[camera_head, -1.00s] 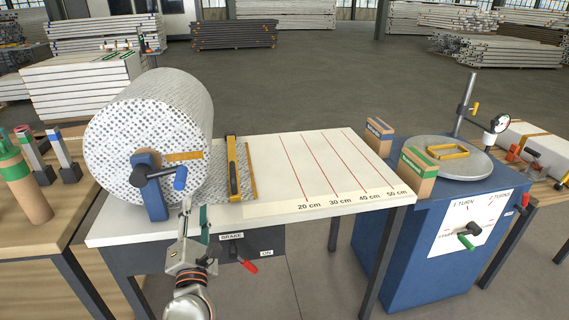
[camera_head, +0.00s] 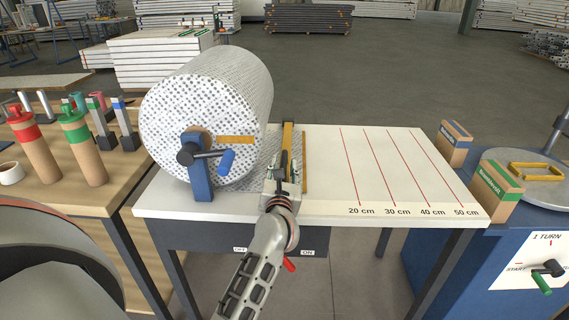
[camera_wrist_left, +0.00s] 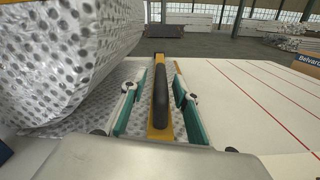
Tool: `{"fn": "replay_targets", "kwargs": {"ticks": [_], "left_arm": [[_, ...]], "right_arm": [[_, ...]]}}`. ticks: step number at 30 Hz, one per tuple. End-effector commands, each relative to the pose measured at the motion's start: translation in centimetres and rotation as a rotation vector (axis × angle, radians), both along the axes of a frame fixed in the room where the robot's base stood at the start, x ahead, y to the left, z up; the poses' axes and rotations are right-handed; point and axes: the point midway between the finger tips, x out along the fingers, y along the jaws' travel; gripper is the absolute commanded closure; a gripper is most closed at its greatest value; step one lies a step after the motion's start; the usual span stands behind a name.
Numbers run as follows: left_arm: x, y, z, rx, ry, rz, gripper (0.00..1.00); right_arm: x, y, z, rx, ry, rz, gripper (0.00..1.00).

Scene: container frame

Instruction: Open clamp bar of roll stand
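The clamp bar (camera_head: 288,137) is yellow with a black grip and lies across the material at the right of the big patterned roll (camera_head: 207,115). In the left wrist view the black grip (camera_wrist_left: 160,97) runs away from me, down the middle. My left gripper (camera_head: 281,175) is at the near end of the bar. In the left wrist view its teal-padded fingers (camera_wrist_left: 160,100) stand apart, one on each side of the grip, with gaps showing. In the head view the gripper hides the bar's near end. My right gripper is not in view.
The white table (camera_head: 400,165) is clear to the right, with red length lines. A blue turntable stand (camera_head: 440,255) with boxes stands further right. Bottles and tools fill the left bench.

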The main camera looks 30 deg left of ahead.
Motion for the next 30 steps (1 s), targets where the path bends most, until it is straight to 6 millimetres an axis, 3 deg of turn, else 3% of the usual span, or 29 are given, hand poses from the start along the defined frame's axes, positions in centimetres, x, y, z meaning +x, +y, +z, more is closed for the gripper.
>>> {"fn": "replay_targets", "kwargs": {"ticks": [6, 14, 18, 25, 30], "left_arm": [[1.5, 0.9, -0.1, -0.001, 0.001, 0.000, 0.70], [1.6, 1.0, 0.0, 0.000, 0.001, 0.000, 0.70], [1.6, 1.0, 0.0, 0.000, 0.001, 0.000, 1.00], [1.6, 1.0, 0.1, -0.001, 0.001, 0.000, 1.00], [2.1, 0.9, 1.0, -0.006, 0.008, 0.000, 1.00]], "right_arm": [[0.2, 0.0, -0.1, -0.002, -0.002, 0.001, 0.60], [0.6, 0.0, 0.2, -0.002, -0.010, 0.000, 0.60], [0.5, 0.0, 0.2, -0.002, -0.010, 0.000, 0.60], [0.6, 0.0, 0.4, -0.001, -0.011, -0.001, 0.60], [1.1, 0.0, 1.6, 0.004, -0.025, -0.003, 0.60]]}}
